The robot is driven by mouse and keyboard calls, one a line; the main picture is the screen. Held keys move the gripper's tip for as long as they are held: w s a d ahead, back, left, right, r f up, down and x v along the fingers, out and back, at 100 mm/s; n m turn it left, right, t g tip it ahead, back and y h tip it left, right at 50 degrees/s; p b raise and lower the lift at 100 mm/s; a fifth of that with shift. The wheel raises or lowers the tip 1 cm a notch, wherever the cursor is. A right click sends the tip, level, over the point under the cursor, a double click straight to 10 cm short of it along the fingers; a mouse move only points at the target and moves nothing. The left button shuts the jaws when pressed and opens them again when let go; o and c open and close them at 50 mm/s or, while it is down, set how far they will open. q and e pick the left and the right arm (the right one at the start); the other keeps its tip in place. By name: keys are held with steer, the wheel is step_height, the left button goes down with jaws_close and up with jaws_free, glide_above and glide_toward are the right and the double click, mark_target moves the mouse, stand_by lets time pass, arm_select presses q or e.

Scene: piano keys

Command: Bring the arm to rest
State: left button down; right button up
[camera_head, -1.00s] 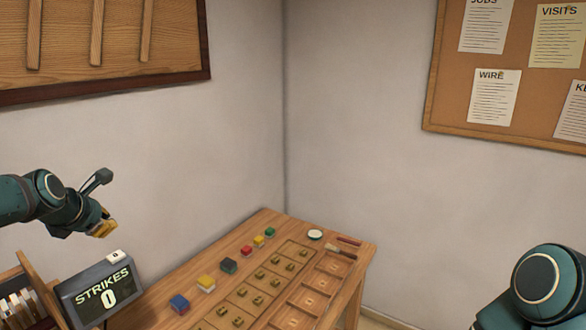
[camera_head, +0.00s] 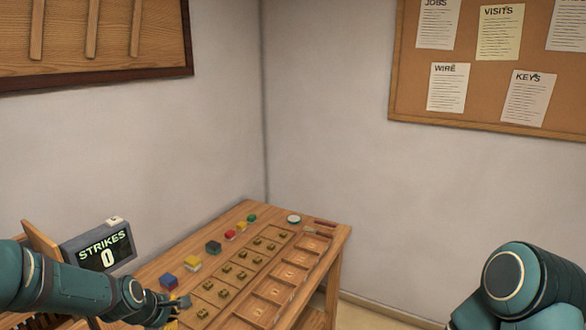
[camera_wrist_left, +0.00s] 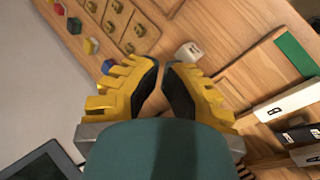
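My left gripper (camera_head: 178,308) is low over the near left part of the wooden table in the head view. Its yellow fingers with black pads show in the left wrist view (camera_wrist_left: 162,68). A narrow gap stays between the tips, with nothing held between them. A small white cube (camera_wrist_left: 189,52) with marks on it lies just beyond the tips. My right arm (camera_head: 520,285) shows at the lower right of the head view; its gripper is out of the picture.
The table (camera_head: 338,250) bears a tray with brass pieces (camera_head: 240,275) and several coloured blocks, such as a blue one (camera_head: 168,281). A STRIKES display (camera_head: 105,248) reading 0 stands at the left. White keys (camera_wrist_left: 290,100) lie right in the wrist view.

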arm_select(q)
steer(key=s+d+f+m+g+h+b, duration=0.1)
steer(key=s+d+f+m+g+b, duration=0.1)
steer(key=s+d+f+m, duration=0.6)
steer(key=s+d+f+m+g+h+b, duration=0.1)
steer(key=s+d+f+m+b, duration=0.3)
steer(key=f, duration=1.4)
steer(key=s+d+m+g, duration=0.1)
steer(key=s+d+m, duration=0.3)
steer(key=s+d, duration=0.4)
steer(key=shift+s+g, duration=0.3)
steer(key=shift+s, duration=0.25)
